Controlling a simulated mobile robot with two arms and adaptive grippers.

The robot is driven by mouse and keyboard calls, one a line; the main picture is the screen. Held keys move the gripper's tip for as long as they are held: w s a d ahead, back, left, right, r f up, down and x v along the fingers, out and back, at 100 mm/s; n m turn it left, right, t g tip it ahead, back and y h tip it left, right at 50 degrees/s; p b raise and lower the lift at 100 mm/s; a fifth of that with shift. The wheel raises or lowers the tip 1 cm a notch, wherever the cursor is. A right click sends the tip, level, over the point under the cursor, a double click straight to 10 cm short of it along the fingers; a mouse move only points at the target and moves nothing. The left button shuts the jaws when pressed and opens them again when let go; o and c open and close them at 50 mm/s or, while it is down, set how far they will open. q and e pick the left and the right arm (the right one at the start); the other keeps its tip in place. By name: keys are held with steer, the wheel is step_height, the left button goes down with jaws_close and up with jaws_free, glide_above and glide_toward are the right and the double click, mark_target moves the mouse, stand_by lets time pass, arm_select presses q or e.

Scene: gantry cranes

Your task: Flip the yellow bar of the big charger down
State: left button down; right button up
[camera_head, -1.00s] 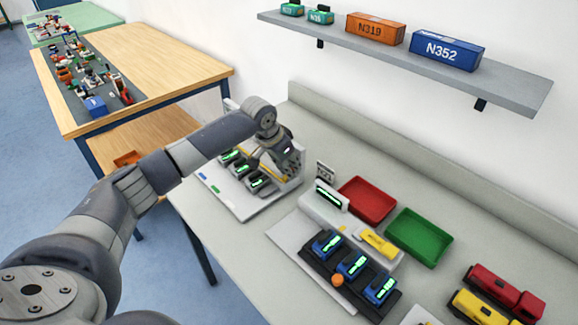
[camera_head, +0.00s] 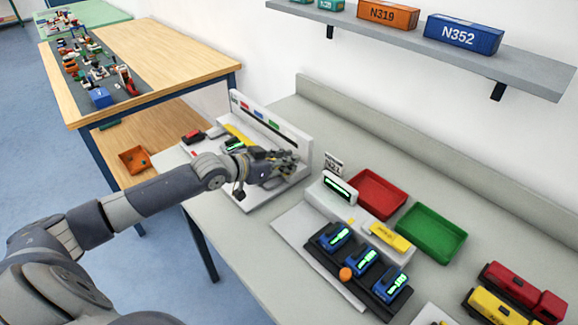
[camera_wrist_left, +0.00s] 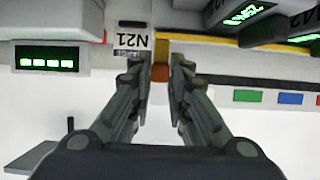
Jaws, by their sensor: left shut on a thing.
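The big charger (camera_head: 241,202) stands at the left end of the grey bench, with a white back panel bearing coloured labels. Its yellow bar (camera_head: 236,134) runs along the front of that panel, behind a green-lit battery unit (camera_head: 233,144); my arm hides the rest. My left gripper (camera_head: 289,160) is at the bar's right end. In the left wrist view, the fingers (camera_wrist_left: 160,66) are closed in on a yellow part between their tips, and the yellow bar (camera_wrist_left: 260,45) extends to the right below green-lit displays. The bar's exact tilt is unclear. My right gripper is not in view.
Toy trucks (camera_head: 522,287) sit at the right. A shelf (camera_head: 520,75) hangs above.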

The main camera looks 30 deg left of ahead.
arm_select(q)
steer(key=shift+s+a+f+t+h+b, duration=0.1)
steer(key=shift+s+f+t+h+b, duration=0.1)
steer(key=shift+t+b, duration=0.3)
steer(key=shift+s+f+t+h+b, duration=0.1)
steer(key=shift+s+t+h+b, duration=0.1)
steer(key=shift+t+b, duration=0.25)
steer(key=shift+r+t, duration=0.1)
steer(key=shift+t, duration=0.15)
steer(key=c, duration=1.5)
jaws_free()
steer(key=shift+s, duration=0.1)
